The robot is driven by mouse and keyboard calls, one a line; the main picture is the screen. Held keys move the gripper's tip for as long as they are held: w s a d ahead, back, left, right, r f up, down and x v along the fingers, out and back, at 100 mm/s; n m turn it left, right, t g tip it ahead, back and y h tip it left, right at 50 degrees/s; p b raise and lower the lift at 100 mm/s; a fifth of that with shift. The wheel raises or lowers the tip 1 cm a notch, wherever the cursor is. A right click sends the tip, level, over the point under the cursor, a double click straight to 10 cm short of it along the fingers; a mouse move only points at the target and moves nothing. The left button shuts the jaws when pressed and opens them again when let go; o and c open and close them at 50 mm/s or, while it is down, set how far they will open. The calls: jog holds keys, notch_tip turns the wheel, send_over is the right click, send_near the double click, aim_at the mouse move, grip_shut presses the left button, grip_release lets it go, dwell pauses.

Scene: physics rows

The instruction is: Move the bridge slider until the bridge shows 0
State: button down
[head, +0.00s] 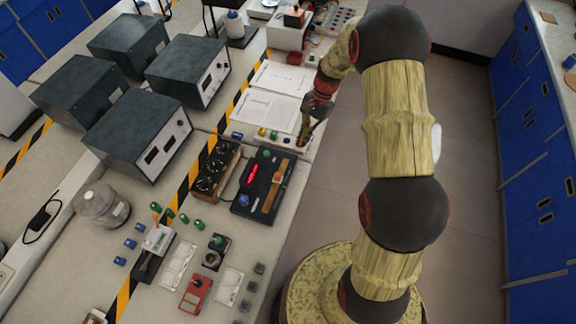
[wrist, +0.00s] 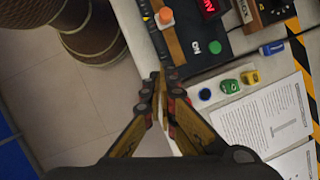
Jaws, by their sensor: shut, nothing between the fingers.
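The bridge is a black box (head: 245,204) on the bench with a lit red display (head: 252,173), whose digits I cannot read with certainty. A wood-coloured strip (head: 270,201) runs along its right side, with an orange slider knob (head: 277,177) near the strip's far part. In the wrist view the orange knob (wrist: 165,15), a green button (wrist: 214,46) and part of the red display (wrist: 208,7) show at the top. My gripper (wrist: 160,78) is shut and empty. It is beside the bench edge, near the box's green-button end and apart from the knob.
A wooden box with black knobs (head: 217,165) stands left of the bridge.

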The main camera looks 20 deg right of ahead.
aim_at(283, 177)
jog(key=shift+m, duration=0.8)
jog(key=x, duration=0.5)
jog(key=b+x, duration=0.1)
jog(key=x, duration=0.4)
jog(key=shift+s+a+f, duration=0.1)
jog(key=shift+s+a, duration=0.1)
jog(key=shift+a, duration=0.15)
jog(key=shift+s+a, duration=0.25)
jog(key=shift+a, duration=0.3)
jog(key=shift+s+a, duration=0.25)
jog(key=shift+a, duration=0.3)
jog(key=shift+s+a, duration=0.25)
jog(key=shift+a, duration=0.3)
jog(key=shift+s+a, duration=0.3)
jog(key=shift+a, duration=0.15)
jog(key=shift+d, duration=0.1)
